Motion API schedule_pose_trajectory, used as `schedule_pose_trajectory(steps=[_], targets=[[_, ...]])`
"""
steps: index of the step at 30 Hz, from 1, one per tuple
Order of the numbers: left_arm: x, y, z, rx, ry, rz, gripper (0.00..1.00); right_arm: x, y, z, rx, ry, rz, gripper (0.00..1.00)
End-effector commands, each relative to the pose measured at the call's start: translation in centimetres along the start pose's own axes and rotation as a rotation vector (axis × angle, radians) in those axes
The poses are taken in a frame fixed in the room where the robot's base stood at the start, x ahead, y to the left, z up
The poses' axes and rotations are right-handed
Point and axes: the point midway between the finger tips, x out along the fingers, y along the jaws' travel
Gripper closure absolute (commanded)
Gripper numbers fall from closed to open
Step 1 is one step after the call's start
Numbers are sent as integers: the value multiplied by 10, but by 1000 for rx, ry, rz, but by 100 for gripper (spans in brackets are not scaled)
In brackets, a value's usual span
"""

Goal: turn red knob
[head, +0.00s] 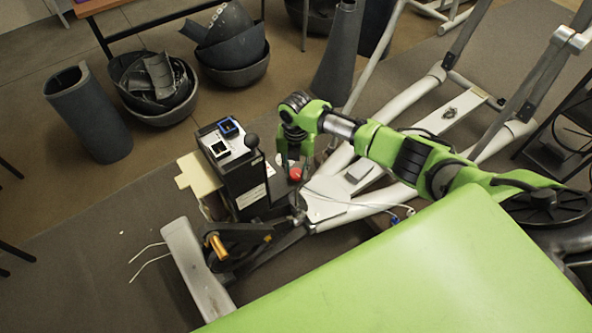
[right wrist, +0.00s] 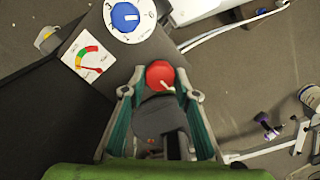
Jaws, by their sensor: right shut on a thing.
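The red knob (head: 295,174) sits at the right side of the black console box (head: 243,178). It also shows in the right wrist view (right wrist: 160,74) as a round red cap with a small white mark at its lower edge. My right gripper (head: 293,163) reaches it from above, and its arm comes in from the right. In the right wrist view the fingertips (right wrist: 160,80) stand on either side of the knob and are shut on it. My left gripper is not in view.
Dark bowls (head: 160,95) and a rolled dark tube (head: 88,112) stand behind.

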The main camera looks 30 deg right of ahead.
Motion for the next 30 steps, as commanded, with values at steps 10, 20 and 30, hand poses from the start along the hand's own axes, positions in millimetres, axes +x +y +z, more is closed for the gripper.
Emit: schedule_pose_trajectory(steps=[10,20,30], targets=[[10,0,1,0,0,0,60,1,0,0,-329,0,1,93],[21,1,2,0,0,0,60,2,0,0,-637,0,0,93],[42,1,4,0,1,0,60,3,0,0,-883,-1,0,93]])
